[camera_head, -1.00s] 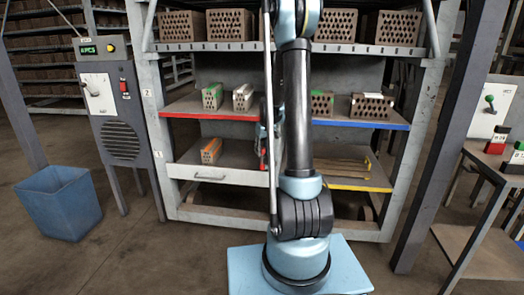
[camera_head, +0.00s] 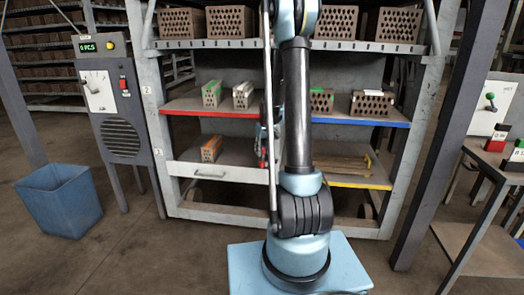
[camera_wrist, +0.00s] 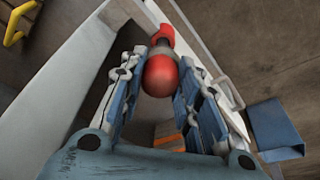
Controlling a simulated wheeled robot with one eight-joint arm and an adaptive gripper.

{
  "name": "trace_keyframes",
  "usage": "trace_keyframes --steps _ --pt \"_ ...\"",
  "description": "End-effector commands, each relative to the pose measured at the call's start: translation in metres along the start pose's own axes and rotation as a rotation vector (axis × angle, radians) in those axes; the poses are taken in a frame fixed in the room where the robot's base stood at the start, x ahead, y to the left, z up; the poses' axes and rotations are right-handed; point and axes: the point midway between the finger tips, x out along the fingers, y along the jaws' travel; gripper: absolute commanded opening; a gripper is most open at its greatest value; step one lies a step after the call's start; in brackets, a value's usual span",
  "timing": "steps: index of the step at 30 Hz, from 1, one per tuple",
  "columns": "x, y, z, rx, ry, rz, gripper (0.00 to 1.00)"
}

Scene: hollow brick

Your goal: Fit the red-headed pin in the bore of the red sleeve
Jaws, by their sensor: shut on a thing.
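The red-headed pin (camera_wrist: 160,76) is between the fingers of my gripper (camera_wrist: 163,60), its round red head facing the wrist camera. A short grey part shows just beyond the head. Beyond that, in line with it, is a red part (camera_wrist: 163,33) that looks like the red sleeve, near the pale shelf edge. The head hides most of the shank, so I cannot tell whether the tip is inside the bore. In the head view my gripper (camera_head: 262,150) is mostly behind my arm, with a little red showing beside it.
An orange-topped hollow brick (camera_head: 211,149) lies on the lower left shelf, above a drawer with a handle (camera_head: 196,177). More bricks stand on the shelves above. A blue bin (camera_head: 60,201) stands on the floor at left. A yellow-edged shelf (camera_head: 345,184) is at right.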

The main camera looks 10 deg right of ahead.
Motion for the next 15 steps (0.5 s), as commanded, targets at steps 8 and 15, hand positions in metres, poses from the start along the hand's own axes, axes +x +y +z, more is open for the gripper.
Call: trace_keyframes --steps 8,15 --pt "0.004 0.0 0.001 0.0 0.0 0.0 0.04" --pt "0.0073 -0.0001 0.0022 0.0 0.0 0.0 0.04"
